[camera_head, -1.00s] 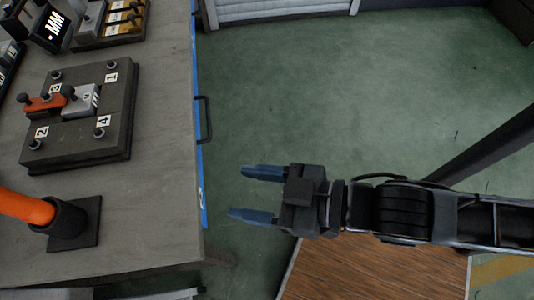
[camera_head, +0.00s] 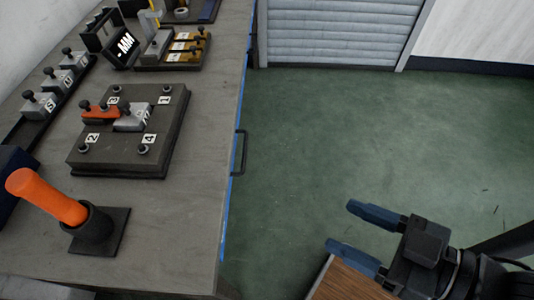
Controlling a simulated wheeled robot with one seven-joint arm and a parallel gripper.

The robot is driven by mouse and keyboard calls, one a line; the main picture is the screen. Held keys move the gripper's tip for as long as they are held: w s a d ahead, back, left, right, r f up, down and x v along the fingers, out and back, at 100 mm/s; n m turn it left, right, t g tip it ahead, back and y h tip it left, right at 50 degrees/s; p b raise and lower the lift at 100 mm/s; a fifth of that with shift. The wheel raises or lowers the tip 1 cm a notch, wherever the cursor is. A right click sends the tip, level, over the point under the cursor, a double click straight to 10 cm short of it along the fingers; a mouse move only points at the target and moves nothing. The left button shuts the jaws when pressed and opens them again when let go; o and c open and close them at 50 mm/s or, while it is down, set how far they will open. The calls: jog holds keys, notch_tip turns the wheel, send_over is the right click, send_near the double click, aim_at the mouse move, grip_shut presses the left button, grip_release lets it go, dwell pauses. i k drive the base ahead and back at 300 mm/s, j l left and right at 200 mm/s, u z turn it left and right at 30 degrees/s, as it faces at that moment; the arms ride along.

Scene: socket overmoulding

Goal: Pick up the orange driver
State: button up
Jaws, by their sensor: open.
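The orange driver (camera_head: 48,197) stands tilted in a dark round holder (camera_head: 91,228) with a square base, near the front left of the workbench (camera_head: 187,217). Its thick orange handle points up and to the left, and its lower end is hidden inside the holder. My gripper (camera_head: 350,230) is open and empty, with two blue fingers pointing left. It is to the right of the bench, over the floor and well apart from the driver.
A dark mould block (camera_head: 118,158) with numbered corners and an orange clamp piece (camera_head: 98,112) sits mid-bench. Silver blocks (camera_head: 40,104) stand in a rack at left. A handle (camera_head: 239,152) sticks out from the bench's blue-edged side. Green floor (camera_head: 330,125) lies clear between bench and shutter (camera_head: 340,35).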

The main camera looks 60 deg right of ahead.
aim_at(26, 184)
jog(key=i+u, duration=0.15)
jog(key=u, duration=0.2)
jog(key=i+u, duration=0.15)
jog(key=u, duration=0.2)
jog(key=i+u, duration=0.15)
jog(key=u, duration=0.2)
